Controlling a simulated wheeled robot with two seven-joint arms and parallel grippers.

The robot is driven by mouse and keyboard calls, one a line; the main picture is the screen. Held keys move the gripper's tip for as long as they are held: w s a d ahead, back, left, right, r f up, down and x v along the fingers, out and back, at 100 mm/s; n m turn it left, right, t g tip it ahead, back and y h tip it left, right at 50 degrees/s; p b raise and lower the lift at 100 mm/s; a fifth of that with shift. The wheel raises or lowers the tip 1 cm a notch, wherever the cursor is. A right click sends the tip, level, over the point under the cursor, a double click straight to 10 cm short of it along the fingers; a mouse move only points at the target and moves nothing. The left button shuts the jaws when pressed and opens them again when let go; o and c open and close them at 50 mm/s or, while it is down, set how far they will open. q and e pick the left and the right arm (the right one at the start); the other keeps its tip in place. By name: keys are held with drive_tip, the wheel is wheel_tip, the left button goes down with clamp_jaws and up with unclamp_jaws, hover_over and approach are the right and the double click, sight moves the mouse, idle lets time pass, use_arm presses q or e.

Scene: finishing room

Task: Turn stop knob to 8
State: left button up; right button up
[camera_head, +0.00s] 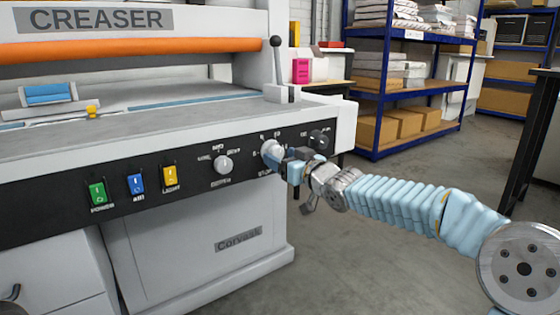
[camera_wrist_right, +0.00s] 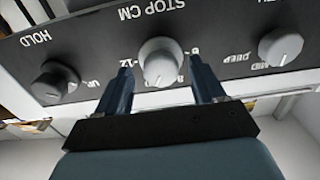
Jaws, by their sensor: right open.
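The stop knob (camera_head: 270,152) is a pale round knob on the creaser's black front panel. In the right wrist view the same knob (camera_wrist_right: 160,62) sits below the upside-down label "STOP CM". A "12" shows at its left; the other scale numbers are partly hidden by a finger. I cannot tell which number it points to. My right gripper (camera_head: 284,158) is at the panel. In the right wrist view its open fingers (camera_wrist_right: 161,70) stand on either side of the stop knob, with gaps visible, so it is not gripped. My left gripper is not in view.
Another pale knob (camera_head: 222,163) is left of the stop knob, and a dark knob (camera_head: 318,140), labelled HOLD in the wrist view, is right. Green (camera_head: 97,193), blue (camera_head: 136,184) and yellow (camera_head: 169,177) switches are farther left. A lever (camera_head: 278,65) rises above the panel.

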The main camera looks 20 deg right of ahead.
drive_tip(key=shift+x, duration=0.8)
drive_tip(key=c, duration=1)
drive_tip(key=shift+c, duration=0.2)
drive_tip(key=shift+n, duration=0.3)
drive_tip(key=n+b, duration=0.1)
drive_tip(key=n, duration=0.4)
drive_tip(key=shift+n, duration=0.3)
drive_tip(key=n+b, duration=0.1)
drive_tip(key=n, duration=0.4)
drive_tip(key=shift+n, duration=0.4)
